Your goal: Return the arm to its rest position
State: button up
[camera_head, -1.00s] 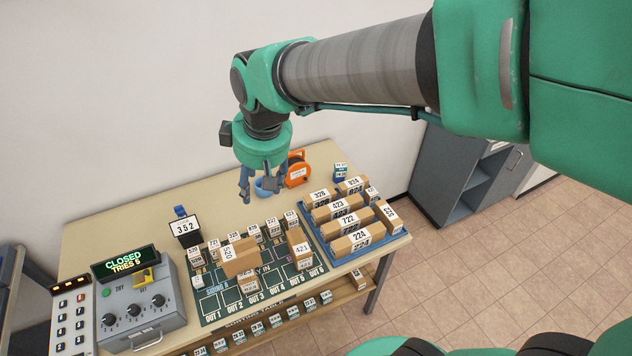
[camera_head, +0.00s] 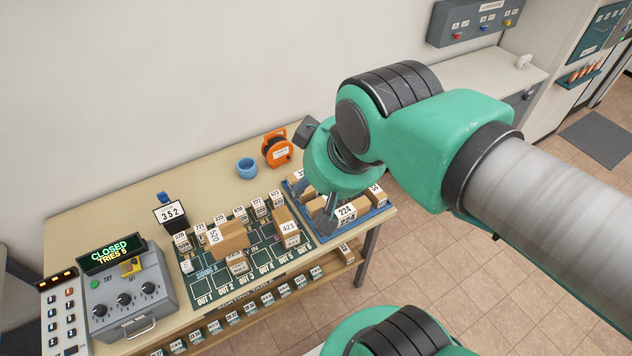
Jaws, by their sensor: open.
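My gripper (camera_head: 318,212) is open, with nothing seen between its fingers. It hangs at the table's right end, in front of the blue tray (camera_head: 338,232) of numbered cardboard boxes. My green wrist hides much of that tray. The box marked 224 (camera_head: 352,213) shows just right of the fingers. I cannot tell how high above the tray the fingertips are. My arm reaches in from the right side of the picture.
On the green sorting mat (camera_head: 208,294) stand several boxes, including 520 (camera_head: 229,238) and 421 (camera_head: 286,227). A blue cup (camera_head: 246,168) and an orange reel (camera_head: 277,149) stand behind. A control box (camera_head: 130,301) reads CLOSED. A wall panel (camera_head: 478,20) hangs above a counter (camera_head: 500,75).

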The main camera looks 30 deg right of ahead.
jog(key=shift+f, duration=0.1)
notch_tip(320, 180, down, 11)
jog(key=b, duration=1.1)
dwell(1.0)
